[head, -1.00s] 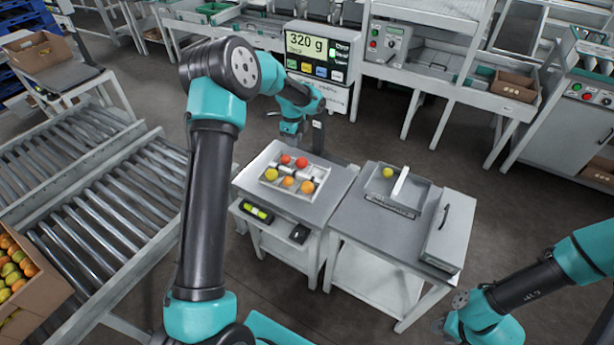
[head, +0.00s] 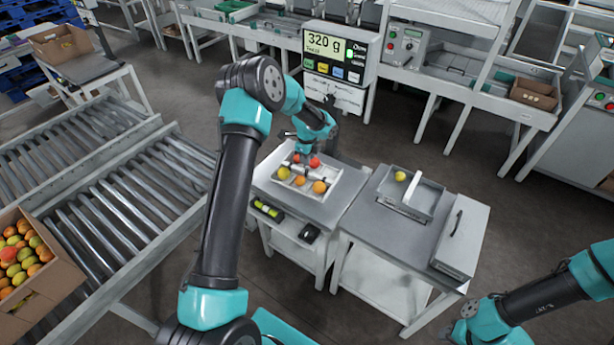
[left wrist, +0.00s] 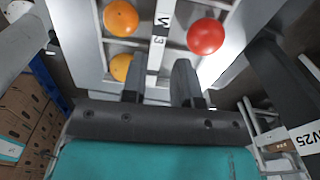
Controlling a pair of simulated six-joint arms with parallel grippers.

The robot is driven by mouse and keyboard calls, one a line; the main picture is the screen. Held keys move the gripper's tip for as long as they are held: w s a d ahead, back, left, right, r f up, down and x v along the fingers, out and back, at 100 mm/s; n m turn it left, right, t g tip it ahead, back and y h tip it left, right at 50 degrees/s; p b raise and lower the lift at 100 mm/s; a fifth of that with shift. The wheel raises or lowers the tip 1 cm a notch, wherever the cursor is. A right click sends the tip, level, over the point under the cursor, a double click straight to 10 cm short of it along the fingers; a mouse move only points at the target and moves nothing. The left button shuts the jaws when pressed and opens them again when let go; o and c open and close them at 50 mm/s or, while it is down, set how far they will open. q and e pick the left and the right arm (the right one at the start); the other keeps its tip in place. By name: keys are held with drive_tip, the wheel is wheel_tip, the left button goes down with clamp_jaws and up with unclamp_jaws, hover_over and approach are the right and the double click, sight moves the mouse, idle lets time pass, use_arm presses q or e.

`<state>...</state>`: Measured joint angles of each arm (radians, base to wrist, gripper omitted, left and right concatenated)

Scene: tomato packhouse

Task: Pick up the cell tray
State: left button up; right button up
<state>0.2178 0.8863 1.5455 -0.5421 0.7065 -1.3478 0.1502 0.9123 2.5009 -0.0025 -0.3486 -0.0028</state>
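The cell tray (head: 338,190) is a white divided tray on the left grey table, holding several red, orange and yellow tomatoes. My left gripper (head: 305,158) is low over its far part and partly hides it. In the left wrist view, the two dark fingertips (left wrist: 158,85) are apart, with the tray's white marked centre bar (left wrist: 158,42) between them. A gap shows on both sides of the bar; I cannot tell whether either finger touches it. A red tomato (left wrist: 206,37) lies to the right of the bar and orange ones (left wrist: 121,18) to the left. My right gripper is not in view.
A grey tray (head: 382,196) with one yellow tomato (head: 400,176) is on the right table, beside a grey lidded box (head: 462,238). The scale display (head: 337,47) stands behind. A roller conveyor (head: 110,220) runs at left.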

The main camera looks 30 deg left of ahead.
sight(307, 172)
use_arm(q)
drive_tip(key=shift+f, duration=1.45)
drive_tip(key=shift+a+f, duration=0.1)
drive_tip(key=shift+f, duration=2.5)
drive_tip(key=shift+f, duration=0.2)
clamp_jaws()
